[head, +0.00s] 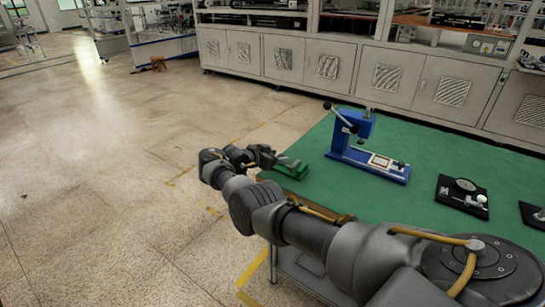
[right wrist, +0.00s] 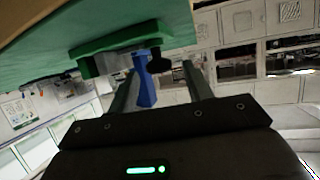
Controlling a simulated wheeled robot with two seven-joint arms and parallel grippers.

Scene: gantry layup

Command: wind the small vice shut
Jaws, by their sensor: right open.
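The small green vice (head: 290,173) sits at the near left edge of the green table, with grey parts on top. In the right wrist view the vice (right wrist: 92,52) appears inverted, its green base along the table edge and grey metal beside it. A dark piece, perhaps its handle, shows at its right end. My right gripper (head: 270,157) is beside the vice in the head view, partly hidden by its own wrist. In the right wrist view its two fingers (right wrist: 160,75) stand apart with nothing clearly gripped; contact with the vice cannot be told. My left gripper is out of view.
A blue lever press (head: 362,150) stands behind the vice on the green table (head: 330,195). A black stand with a dial (head: 464,194) lies farther right, with another dark item at the right edge. Grey cabinets (head: 330,65) line the back. Open floor lies left.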

